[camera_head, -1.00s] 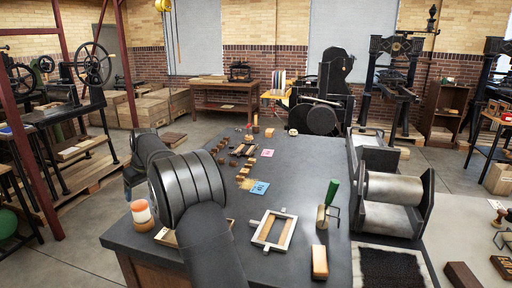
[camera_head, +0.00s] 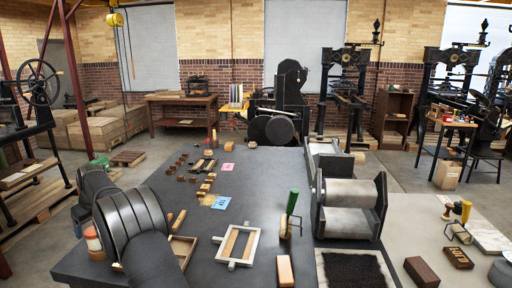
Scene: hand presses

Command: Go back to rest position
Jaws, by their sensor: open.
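My arm shows at the lower left of the head view, over the left end of the dark table (camera_head: 170,200). Its grey links hide part of that table end. My gripper is not visible in the head view. No held object can be seen.
On the table are a white frame (camera_head: 221,249), a wooden block (camera_head: 285,271), a green-handled roller (camera_head: 291,212), a proof press (camera_head: 348,207), small type blocks (camera_head: 207,187) and a red-and-white jar (camera_head: 94,243) close to my arm. A dark ink pad (camera_head: 354,270) lies at the front.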

